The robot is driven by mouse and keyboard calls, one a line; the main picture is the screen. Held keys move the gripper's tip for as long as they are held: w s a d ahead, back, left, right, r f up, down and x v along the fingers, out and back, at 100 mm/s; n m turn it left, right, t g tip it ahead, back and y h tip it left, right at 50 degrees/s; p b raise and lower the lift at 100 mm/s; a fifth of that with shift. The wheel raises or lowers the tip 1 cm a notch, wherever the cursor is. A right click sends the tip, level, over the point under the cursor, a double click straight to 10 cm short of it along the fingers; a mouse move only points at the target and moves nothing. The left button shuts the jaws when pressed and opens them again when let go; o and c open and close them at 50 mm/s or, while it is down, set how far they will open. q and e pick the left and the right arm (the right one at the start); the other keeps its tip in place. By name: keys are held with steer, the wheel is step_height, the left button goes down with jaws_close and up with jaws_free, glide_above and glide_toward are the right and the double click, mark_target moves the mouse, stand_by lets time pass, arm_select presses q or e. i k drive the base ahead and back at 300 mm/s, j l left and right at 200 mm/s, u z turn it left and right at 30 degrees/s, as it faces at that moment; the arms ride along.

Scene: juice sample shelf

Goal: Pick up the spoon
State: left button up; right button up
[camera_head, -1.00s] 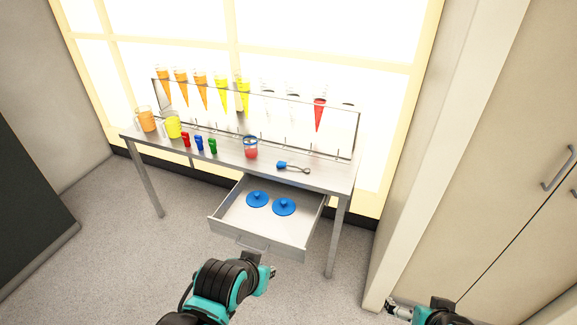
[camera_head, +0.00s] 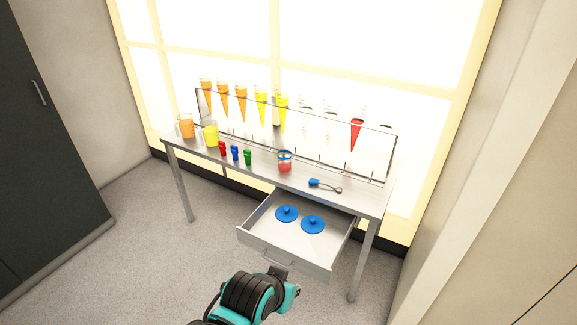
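The spoon (camera_head: 325,185) lies on the right part of the steel table top (camera_head: 350,197). Its blue part points left and its thin metal part points right. It lies to the right of a clear cup with red content (camera_head: 285,162). My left gripper (camera_head: 292,286) is low in the picture, in front of the open drawer and well apart from the spoon. Its fingers are partly hidden and too small to tell open from shut. My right gripper is out of the picture.
An open drawer (camera_head: 262,246) with two blue lids (camera_head: 287,213) juts out below the table top. A rack of cone-shaped tubes (camera_head: 262,105) stands along the back. Orange (camera_head: 187,127) and yellow (camera_head: 210,135) jugs and small coloured cups stand left. A dark cabinet (camera_head: 45,150) is far left.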

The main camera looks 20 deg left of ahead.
mark_target(313, 182)
steer(key=i+u, duration=0.35)
steer(key=i, duration=0.2)
steer(key=i+l+u, duration=0.3)
steer(key=i, duration=0.2)
steer(key=i+l+u, duration=0.35)
steer(key=i, duration=0.15)
steer(key=j, duration=0.1)
